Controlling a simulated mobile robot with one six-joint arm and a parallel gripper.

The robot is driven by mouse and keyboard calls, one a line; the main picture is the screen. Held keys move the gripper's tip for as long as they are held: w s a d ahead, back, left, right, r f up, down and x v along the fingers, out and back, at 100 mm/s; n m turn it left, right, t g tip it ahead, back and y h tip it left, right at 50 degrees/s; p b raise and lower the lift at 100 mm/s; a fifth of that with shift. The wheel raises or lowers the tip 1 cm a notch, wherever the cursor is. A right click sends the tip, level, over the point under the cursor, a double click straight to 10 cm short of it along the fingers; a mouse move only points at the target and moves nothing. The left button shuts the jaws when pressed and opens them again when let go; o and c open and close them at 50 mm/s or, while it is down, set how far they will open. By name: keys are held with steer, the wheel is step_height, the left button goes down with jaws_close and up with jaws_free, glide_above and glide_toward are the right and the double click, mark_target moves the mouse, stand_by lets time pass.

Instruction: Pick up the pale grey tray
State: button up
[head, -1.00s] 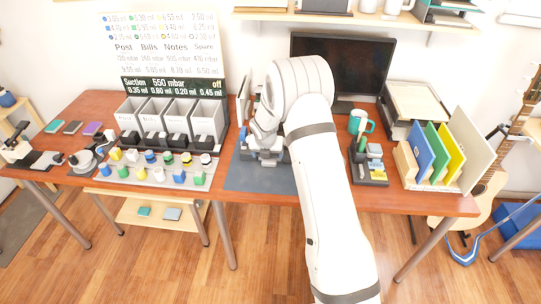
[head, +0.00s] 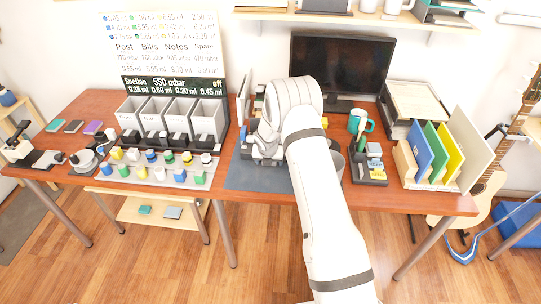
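A pale, shallow tray-like piece (head: 416,97) lies at the back right of the desk, in a dark stacked holder; I cannot tell for sure that it is the pale grey tray. Pale grey open bins (head: 208,118) stand in a row at the back left. My gripper (head: 262,150) is low over the dark grey mat (head: 262,180) at the middle of the desk, well left of the stacked holder. Its fingertips are too small and too covered by my wrist to show whether they are open or hold anything.
Several coloured-capped blocks (head: 168,158) stand left of the mat. A monitor (head: 342,66) is behind my arm. A teal mug (head: 360,122), a dark organiser (head: 370,176) and upright coloured folders (head: 440,152) fill the right side. The mat's front left is bare.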

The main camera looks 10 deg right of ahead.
steer(key=c, duration=0.9)
steer(key=shift+a+r+p, duration=0.1)
steer(key=shift+r+p, duration=0.1)
steer(key=shift+p, duration=0.1)
steer(key=shift+f, duration=0.1)
